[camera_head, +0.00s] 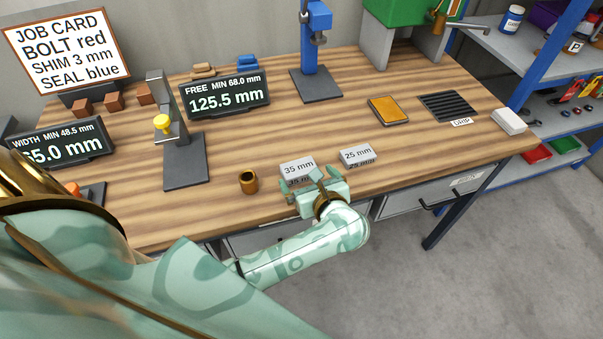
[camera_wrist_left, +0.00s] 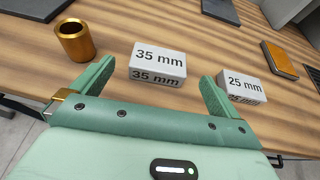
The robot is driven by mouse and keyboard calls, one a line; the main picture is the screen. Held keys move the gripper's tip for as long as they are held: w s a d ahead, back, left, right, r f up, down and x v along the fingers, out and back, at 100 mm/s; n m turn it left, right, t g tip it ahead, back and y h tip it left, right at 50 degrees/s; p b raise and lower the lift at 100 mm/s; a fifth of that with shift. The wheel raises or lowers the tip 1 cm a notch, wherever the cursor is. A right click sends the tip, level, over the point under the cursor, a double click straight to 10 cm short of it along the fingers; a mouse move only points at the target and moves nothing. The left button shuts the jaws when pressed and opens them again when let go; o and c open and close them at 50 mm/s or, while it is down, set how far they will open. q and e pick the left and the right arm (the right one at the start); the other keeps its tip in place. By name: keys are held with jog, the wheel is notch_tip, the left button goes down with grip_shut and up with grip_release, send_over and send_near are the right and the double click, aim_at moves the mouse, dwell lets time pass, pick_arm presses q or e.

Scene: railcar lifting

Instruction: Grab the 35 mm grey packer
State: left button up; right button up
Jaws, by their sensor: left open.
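The grey 35 mm packer (camera_head: 297,168) lies on the wooden bench near its front edge. It also shows in the left wrist view (camera_wrist_left: 158,61), ahead of the gap between my fingers. A smaller grey 25 mm packer (camera_head: 357,155) lies to its right; in the left wrist view this packer (camera_wrist_left: 246,86) is just beyond the right fingertip. My left gripper (camera_head: 316,183) is open and empty at the near side of the 35 mm packer, and in the left wrist view its two fingers (camera_wrist_left: 155,80) stand wide apart. My right gripper is not in view.
A brass cup (camera_head: 248,181) stands left of the 35 mm packer. An orange pad (camera_head: 388,111) and drip grille (camera_head: 447,106) lie at right. Bench between them is clear.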

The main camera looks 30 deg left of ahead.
aim_at(300, 169)
pick_arm(q)
jog(key=b+x, duration=0.1)
jog(key=x, duration=0.3)
jog(key=shift+w+f, duration=0.1)
jog(key=b+x, duration=0.3)
jog(key=x, duration=0.2)
jog(key=shift+w+a+f, duration=0.15)
jog(key=shift+f, duration=0.1)
jog(key=shift+r, duration=0.1)
jog(key=c, duration=1)
